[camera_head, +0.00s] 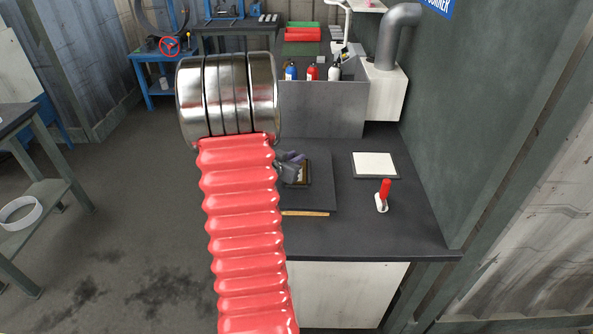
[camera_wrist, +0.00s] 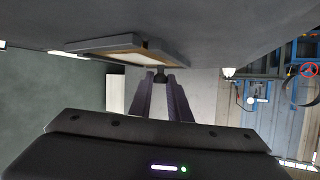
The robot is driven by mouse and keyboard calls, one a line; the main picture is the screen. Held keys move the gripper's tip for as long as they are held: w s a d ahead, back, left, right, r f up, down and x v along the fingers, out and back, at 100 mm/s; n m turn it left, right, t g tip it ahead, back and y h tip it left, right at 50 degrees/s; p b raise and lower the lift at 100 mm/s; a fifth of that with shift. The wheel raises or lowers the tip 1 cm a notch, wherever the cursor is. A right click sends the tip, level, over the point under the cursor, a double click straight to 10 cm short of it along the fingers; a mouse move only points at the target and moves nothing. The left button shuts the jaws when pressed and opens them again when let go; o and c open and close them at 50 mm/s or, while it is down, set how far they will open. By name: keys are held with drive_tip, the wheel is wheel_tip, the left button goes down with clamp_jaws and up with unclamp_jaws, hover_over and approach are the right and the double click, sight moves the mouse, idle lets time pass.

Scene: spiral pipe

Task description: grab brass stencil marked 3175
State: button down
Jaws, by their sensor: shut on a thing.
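My gripper (camera_head: 290,160) is low over the dark mat on the bench in the head view, partly hidden behind my red arm. A small brown-edged plate (camera_head: 303,173) shows right beside it, perhaps the brass stencil; no number is readable. In the wrist view my gripper (camera_wrist: 160,83) has its fingers closing together at the tips on a small dark piece (camera_wrist: 160,76). I cannot tell whether this piece is part of the stencil. A pale, dark-rimmed flat panel (camera_wrist: 110,50) lies just beyond the fingertips.
The dark mat (camera_head: 320,192) lies on the bench (camera_head: 410,228), with a wooden strip (camera_head: 305,213) at its front edge. To the right are a white-topped tray (camera_head: 376,165) and a red-handled stamp (camera_head: 383,194). Several bottles (camera_head: 312,72) stand behind a grey panel (camera_head: 322,110).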

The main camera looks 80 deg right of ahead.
drive_tip(key=shift+r, duration=0.15)
wheel_tip(320, 180, up, 10)
idle(0.8)
idle(0.4)
